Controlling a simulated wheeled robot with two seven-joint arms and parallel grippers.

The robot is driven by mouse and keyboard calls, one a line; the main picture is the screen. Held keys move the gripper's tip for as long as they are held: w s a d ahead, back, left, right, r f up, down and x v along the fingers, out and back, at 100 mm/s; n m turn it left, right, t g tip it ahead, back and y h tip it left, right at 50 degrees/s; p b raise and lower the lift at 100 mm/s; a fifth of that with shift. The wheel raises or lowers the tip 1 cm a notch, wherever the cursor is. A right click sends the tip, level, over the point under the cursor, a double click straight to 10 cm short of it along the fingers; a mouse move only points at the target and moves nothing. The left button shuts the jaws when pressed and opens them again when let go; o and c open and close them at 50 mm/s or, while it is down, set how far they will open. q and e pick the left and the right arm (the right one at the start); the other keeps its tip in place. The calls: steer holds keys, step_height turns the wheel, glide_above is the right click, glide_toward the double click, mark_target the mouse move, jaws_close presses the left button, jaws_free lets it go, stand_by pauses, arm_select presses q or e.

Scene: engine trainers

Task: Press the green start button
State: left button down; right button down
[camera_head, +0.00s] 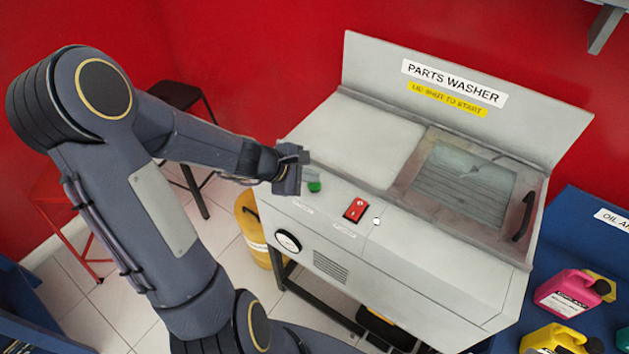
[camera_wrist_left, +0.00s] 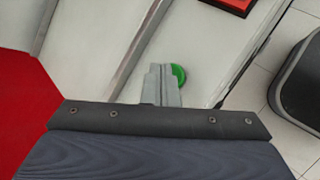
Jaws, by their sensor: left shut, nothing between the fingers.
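The green start button (camera_head: 315,187) is on the grey front ledge of the parts washer (camera_head: 355,145), left of a red switch. My left gripper (camera_head: 309,176) is shut and empty, with its fingertips right at the button. In the left wrist view, the shut fingers (camera_wrist_left: 163,84) cover part of the green button (camera_wrist_left: 179,75); its right side shows. I cannot tell whether the fingertips touch it. My right gripper is in neither view.
A red rocker switch (camera_head: 355,209) sits to the right on the ledge. The washer's windowed lid (camera_head: 465,185) appears shut. Pink (camera_head: 570,293) and yellow bottles are at the right.

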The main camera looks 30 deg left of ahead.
mark_target(310, 185)
arm_select(q)
steer(key=shift+r, duration=0.3)
step_height(310, 185, up, 5)
steer(key=p, duration=0.4)
steer(key=shift+r+p, duration=0.1)
steer(key=shift+p, duration=0.3)
stand_by(0.5)
